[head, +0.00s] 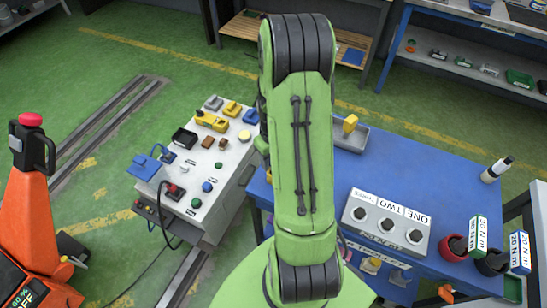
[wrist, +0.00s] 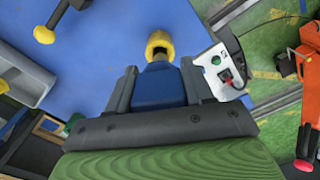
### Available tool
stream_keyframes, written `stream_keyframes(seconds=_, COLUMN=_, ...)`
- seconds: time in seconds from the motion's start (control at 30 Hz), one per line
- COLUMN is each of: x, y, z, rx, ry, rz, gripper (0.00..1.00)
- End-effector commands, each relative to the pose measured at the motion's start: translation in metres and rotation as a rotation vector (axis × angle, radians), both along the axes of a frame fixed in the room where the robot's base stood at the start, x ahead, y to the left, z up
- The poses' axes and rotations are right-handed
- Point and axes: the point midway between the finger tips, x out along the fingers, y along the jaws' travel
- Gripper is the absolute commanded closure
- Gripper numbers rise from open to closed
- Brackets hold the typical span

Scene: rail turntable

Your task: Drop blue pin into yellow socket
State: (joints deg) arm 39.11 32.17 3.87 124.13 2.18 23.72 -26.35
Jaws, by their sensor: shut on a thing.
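My gripper (wrist: 158,78) is shut on the blue pin (wrist: 158,90), whose blue body shows between the two dark fingers in the wrist view. A short grey part of the pin points away from the gripper. Just beyond it is a yellow round piece (wrist: 159,42), which looks like the yellow socket. The pin's end overlaps its near edge in the picture; I cannot tell whether the two touch or the end is inside. In the head view my arm hides the gripper, the pin and that yellow piece.
The blue table (head: 420,182) carries a grey tray (head: 345,141) with a yellow piece (head: 350,124), a labelled socket block (head: 380,228) and a white bottle (head: 496,170). A control console (head: 200,215) stands left. An orange machine (head: 35,220) stands far left.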

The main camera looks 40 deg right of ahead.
Motion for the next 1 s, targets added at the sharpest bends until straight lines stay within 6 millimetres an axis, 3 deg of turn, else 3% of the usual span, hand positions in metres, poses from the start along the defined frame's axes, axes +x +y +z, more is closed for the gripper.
stream_keyframes(seconds=0.57, x=0.0, y=0.0, z=0.0, rx=0.0, ry=-0.001, rz=0.0, gripper=0.85)
stream_keyframes(seconds=1.0, x=0.0, y=0.0, z=-0.012, rx=-0.001, ry=0.0, rz=-0.001, gripper=0.85)
